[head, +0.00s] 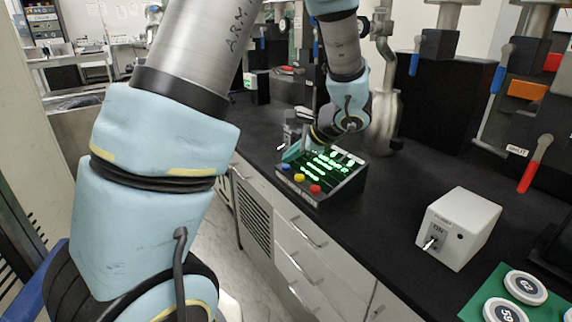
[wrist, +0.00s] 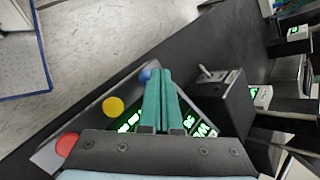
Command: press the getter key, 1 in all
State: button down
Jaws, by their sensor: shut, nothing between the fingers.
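A black control box (head: 330,178) with a lit green display stands on the bench, with blue, yellow and red keys along its front. I cannot read which key is the getter key. The blue key (head: 285,166) is at the left end; in the wrist view the blue key (wrist: 146,74) shows just beside my fingertips. The yellow key (head: 299,178) and red key (head: 315,189) are clear of my gripper. My gripper (head: 289,156) is shut and empty, its teal fingers over the box by the blue key. Whether they touch it, I cannot tell.
A dark box with a toggle lever (wrist: 207,73) stands close beside my fingers. A white switch box (head: 458,227) and a green mat (head: 478,301) with round discs lie at the right. Metal pipework rises behind the control box. Bench room is clear between the boxes.

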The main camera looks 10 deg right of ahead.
aim_at(287, 168)
jog(key=shift+r, duration=0.35)
notch_tip(287, 168, up, 5)
jog(key=p, duration=0.3)
jog(key=shift+p, duration=0.35)
dwell(0.4)
jog(key=shift+s+a+f, duration=0.1)
jog(key=shift+a, duration=0.3)
jog(key=s+a+f+n+g+h, duration=0.2)
jog(key=s+a+n+g+h, duration=0.3)
jog(key=s+a+n, duration=0.8)
jog(key=a+n, duration=0.3)
jog(key=n, duration=0.2)
jog(key=shift+a+n+g+h, duration=0.3)
jog(key=shift+g+h, duration=0.1)
